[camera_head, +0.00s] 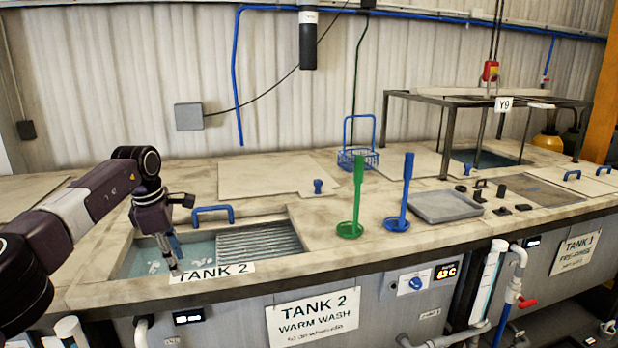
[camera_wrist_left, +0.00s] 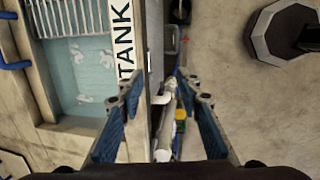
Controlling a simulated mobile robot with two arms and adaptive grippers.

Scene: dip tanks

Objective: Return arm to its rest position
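My left arm comes in from the left in the head view. Its gripper (camera_head: 172,258) hangs pointing down over the front edge of the open Tank 2 bath (camera_head: 195,253), beside the white TANK 2 label (camera_head: 213,272). In the left wrist view the gripper (camera_wrist_left: 158,90) has its two blue-padded fingers spread well apart with nothing held between them. The Tank 2 water (camera_wrist_left: 80,72) and its label (camera_wrist_left: 125,42) lie to the left of the fingers there. My right gripper is in neither view.
A blue lid handle (camera_head: 212,214) stands behind the bath. Green (camera_head: 357,195) and blue (camera_head: 404,195) upright tools, a wire basket (camera_head: 358,160) and a grey tray (camera_head: 444,206) stand right on the counter. In the wrist view, pipes and floor (camera_wrist_left: 240,110) show beyond the counter edge.

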